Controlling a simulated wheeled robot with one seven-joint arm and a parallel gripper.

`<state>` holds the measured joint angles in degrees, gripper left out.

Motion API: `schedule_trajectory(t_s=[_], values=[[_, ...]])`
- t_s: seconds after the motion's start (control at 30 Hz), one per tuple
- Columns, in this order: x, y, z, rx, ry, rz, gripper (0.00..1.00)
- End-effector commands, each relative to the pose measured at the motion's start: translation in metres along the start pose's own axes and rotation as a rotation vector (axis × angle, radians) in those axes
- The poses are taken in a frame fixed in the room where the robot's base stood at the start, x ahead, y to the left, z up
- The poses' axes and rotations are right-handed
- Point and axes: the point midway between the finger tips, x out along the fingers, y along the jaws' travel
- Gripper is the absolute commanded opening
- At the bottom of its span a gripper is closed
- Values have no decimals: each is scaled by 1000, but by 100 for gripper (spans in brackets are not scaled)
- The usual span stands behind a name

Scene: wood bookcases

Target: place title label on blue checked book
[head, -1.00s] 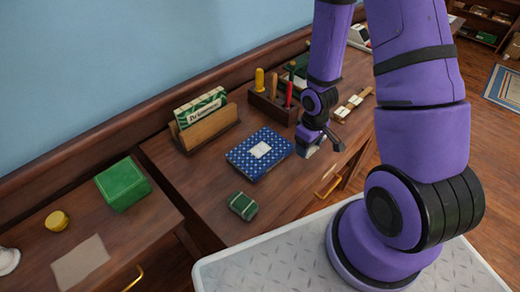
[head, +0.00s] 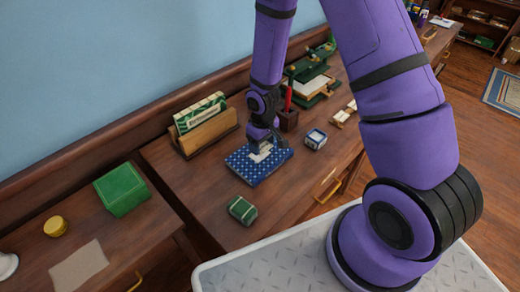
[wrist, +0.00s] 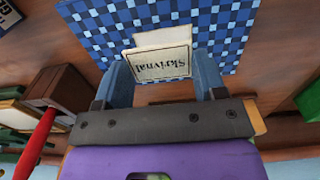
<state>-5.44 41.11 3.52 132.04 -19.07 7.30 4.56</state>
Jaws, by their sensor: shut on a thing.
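The blue checked book (head: 262,172) lies flat on the desk, with a pale blank patch on its cover. In the wrist view the blue checked cover (wrist: 225,30) fills the top, with the pale patch (wrist: 160,37) just beyond the label. My gripper (head: 262,146) is over the book. Its blue fingers (wrist: 163,75) are shut on the title label (wrist: 160,63), a cream card with a dark border and lettering like "Skrivnal". The label is above or against the cover near the patch; I cannot tell whether it touches.
A small blue-and-white box (head: 315,139) stands right of the book. A green tin (head: 242,210) lies in front. A wooden card holder (head: 207,132) stands behind left, and a holder with a red pen (head: 288,98) behind right. Bare desk lies between book and tin.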

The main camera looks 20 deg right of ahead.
Motion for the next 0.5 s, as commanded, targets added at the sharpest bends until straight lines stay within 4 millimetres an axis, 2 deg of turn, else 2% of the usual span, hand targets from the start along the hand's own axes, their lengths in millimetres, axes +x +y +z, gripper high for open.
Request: schedule_trajectory(t_s=[0.07,0.3,0.5], values=[[1,-5,-8,-3,1,0,43],[32,-4,-8,-2,-2,0,43],[36,-4,-8,-1,1,0,43]])
